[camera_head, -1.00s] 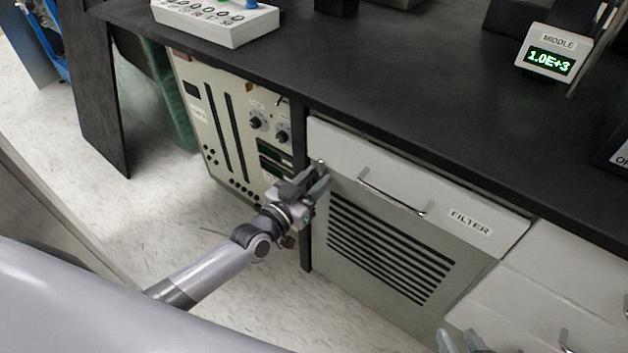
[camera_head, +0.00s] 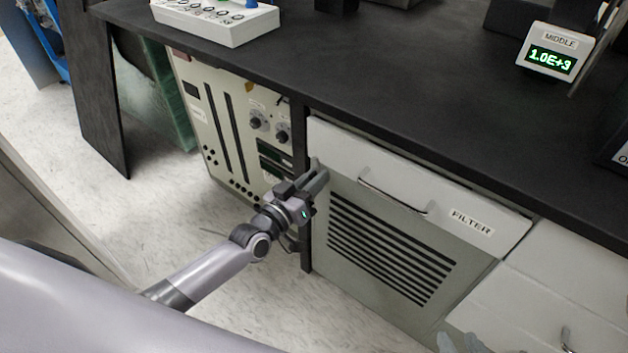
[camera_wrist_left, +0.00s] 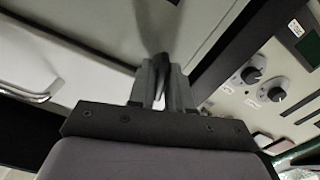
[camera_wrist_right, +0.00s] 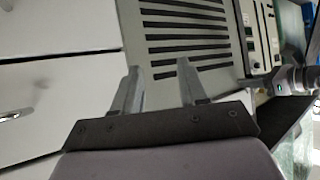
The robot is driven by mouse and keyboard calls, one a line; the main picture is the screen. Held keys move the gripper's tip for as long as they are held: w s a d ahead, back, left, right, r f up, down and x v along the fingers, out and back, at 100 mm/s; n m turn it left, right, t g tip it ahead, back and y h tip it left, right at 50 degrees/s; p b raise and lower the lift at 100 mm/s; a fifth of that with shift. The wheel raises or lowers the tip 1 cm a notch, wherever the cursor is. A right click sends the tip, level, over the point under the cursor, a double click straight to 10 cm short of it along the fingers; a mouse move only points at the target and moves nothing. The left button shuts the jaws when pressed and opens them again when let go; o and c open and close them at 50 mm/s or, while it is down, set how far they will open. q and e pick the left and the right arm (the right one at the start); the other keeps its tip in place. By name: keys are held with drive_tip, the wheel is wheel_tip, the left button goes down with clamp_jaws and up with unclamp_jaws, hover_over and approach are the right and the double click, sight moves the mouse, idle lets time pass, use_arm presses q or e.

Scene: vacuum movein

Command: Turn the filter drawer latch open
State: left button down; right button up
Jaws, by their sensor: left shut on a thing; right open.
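The filter drawer (camera_head: 400,188) is closed, with a white front, a bar handle (camera_head: 392,195) and a FILTER label, under the black bench top. The latch is at its upper left corner, largely hidden by my left gripper (camera_head: 319,176). In the left wrist view, the left fingers (camera_wrist_left: 161,78) are shut on the dark, narrow latch (camera_wrist_left: 160,62). How far it is turned I cannot tell. My right gripper (camera_head: 460,343) is at the bottom edge of the head view. In the right wrist view its fingers (camera_wrist_right: 160,88) are apart and empty, in front of the slatted panel.
A cream control unit (camera_head: 225,125) with knobs stands left of the drawer, beyond a dark bench leg (camera_head: 306,235). White drawers (camera_head: 560,275) with handles are at the right. A display reading 1.0E+3 (camera_head: 550,62) is on the bench. The floor at the left is clear.

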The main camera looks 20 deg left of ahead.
use_arm(q)
drive_tip(key=n, duration=0.3)
drive_tip(key=shift+f, duration=0.1)
drive_tip(key=shift+a+n+b, duration=0.1)
drive_tip(key=shift+n+b, duration=0.35)
drive_tip(key=shift+n, duration=0.35)
drive_tip(key=n, duration=0.2)
drive_tip(key=shift+f+n+b, duration=0.1)
drive_tip(key=shift+n+b, duration=0.25)
drive_tip(key=shift+n, duration=0.05)
drive_tip(key=shift+n+b, duration=0.3)
drive_tip(key=shift+n, duration=0.6)
drive_tip(key=shift+f+n, duration=0.1)
drive_tip(key=shift+n, duration=0.8)
drive_tip(key=shift+n+b, duration=0.6)
drive_tip(key=shift+n, duration=0.9)
use_arm(e)
drive_tip(key=a, duration=0.1)
drive_tip(key=w+a+r+y, duration=0.1)
drive_tip(key=shift+w+a+r+n+t, duration=0.2)
drive_tip(key=shift+w+a+n+t, duration=0.1)
drive_tip(key=shift+n+t, duration=0.1)
drive_tip(key=shift+a+r, duration=0.1)
drive_tip(key=shift+r, duration=0.05)
drive_tip(key=shift+s, duration=0.1)
